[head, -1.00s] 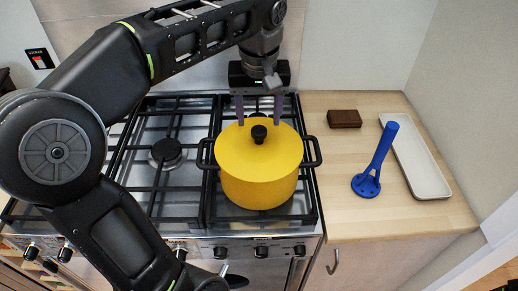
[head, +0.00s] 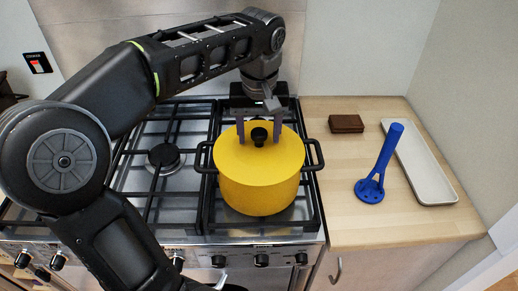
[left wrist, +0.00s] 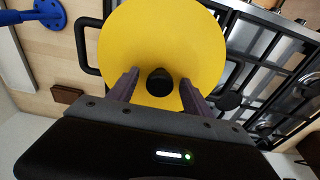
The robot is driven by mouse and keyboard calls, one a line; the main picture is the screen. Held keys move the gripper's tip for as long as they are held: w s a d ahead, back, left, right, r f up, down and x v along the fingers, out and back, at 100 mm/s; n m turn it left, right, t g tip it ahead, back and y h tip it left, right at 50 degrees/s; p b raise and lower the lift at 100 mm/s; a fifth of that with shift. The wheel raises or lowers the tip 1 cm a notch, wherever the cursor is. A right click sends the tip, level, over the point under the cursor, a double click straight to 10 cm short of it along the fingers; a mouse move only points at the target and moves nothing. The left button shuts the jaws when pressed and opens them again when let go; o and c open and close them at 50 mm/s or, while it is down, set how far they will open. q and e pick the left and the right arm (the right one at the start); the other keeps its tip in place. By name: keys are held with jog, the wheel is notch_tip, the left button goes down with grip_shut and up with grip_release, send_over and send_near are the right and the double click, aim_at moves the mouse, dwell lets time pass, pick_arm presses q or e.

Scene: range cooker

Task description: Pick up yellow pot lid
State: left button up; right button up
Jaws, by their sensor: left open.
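The yellow pot lid (head: 238,151) lies on the yellow pot (head: 258,195), with a round black knob (head: 260,136) at its middle. The pot stands on the right part of the cooker. My left gripper (head: 259,140) is open, pointing down, with one finger on each side of the knob. In the left wrist view the fingers (left wrist: 157,82) flank the black knob (left wrist: 160,82) over the yellow lid (left wrist: 160,35), with a gap on both sides. I cannot tell if the fingertips touch the lid. My right gripper is not in view.
The pot's black side handles (head: 314,154) stick out over the black grates (head: 200,200). On the wooden counter (head: 325,205) right of the cooker are a brown block (head: 346,123), a blue stand (head: 380,165) and a white tray (head: 425,168). A wall is close behind.

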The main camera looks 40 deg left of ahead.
pick_arm(q)
jog(key=shift+c, duration=0.5)
grip_shut()
dwell(0.4)
dwell(0.8)
